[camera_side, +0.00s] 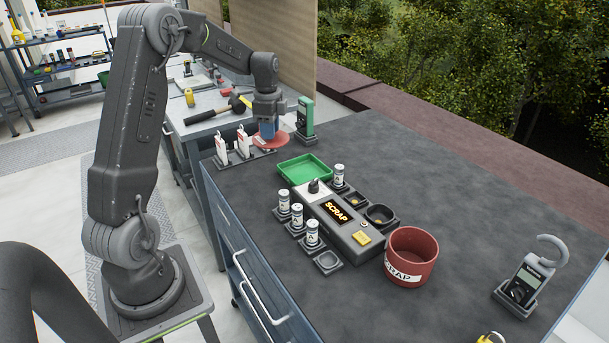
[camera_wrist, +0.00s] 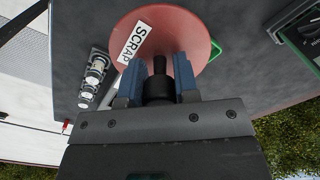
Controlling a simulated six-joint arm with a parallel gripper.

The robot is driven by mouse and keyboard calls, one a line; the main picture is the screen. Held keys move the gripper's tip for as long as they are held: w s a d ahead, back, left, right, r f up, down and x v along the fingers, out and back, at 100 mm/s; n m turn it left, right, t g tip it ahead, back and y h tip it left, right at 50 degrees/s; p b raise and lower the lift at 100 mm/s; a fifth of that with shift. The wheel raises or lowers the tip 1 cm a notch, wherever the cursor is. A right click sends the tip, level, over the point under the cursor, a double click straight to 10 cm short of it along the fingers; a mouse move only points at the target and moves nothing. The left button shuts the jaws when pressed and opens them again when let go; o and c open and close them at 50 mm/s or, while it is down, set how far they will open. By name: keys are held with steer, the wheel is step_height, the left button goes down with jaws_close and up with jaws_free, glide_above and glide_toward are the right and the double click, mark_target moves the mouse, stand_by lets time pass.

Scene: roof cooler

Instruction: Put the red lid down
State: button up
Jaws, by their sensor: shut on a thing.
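The red lid (camera_wrist: 182,28) is a round disc with a white SCRAP label and a black knob. My gripper (camera_wrist: 160,85) is shut on the black knob, one blue finger on each side. In the side view my gripper (camera_side: 268,128) is at the far left part of the dark table, with the lid (camera_side: 268,140) below it. I cannot tell whether the lid touches the table. The red SCRAP bin (camera_side: 412,256) stands open on the right of the table, away from the lid.
A green tray (camera_side: 304,169) is close to the lid. White-and-red items in a holder (camera_side: 243,155) stand left of it, and a green device (camera_side: 305,117) stands behind. A SCRAP display box (camera_side: 337,212) with several small jars is mid-table. The right-hand tabletop (camera_side: 455,215) is clear.

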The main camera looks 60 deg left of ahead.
steer(key=shift+s+a+f, duration=0.15)
steer(key=shift+s+a, duration=0.35)
steer(key=shift+a, duration=0.3)
steer(key=shift+a+f, duration=0.15)
steer(key=shift+f, duration=0.05)
steer(key=w+d+f, duration=0.2)
steer(key=w, duration=0.1)
steer(key=w+d+f, duration=0.2)
steer(key=w, duration=0.1)
steer(key=w+d+f, duration=0.2)
steer(key=w+f, duration=0.1)
steer(key=shift+d, duration=0.25)
steer(key=shift+f, duration=1.9)
steer(key=shift+f, duration=0.15)
steer(key=o, duration=0.9)
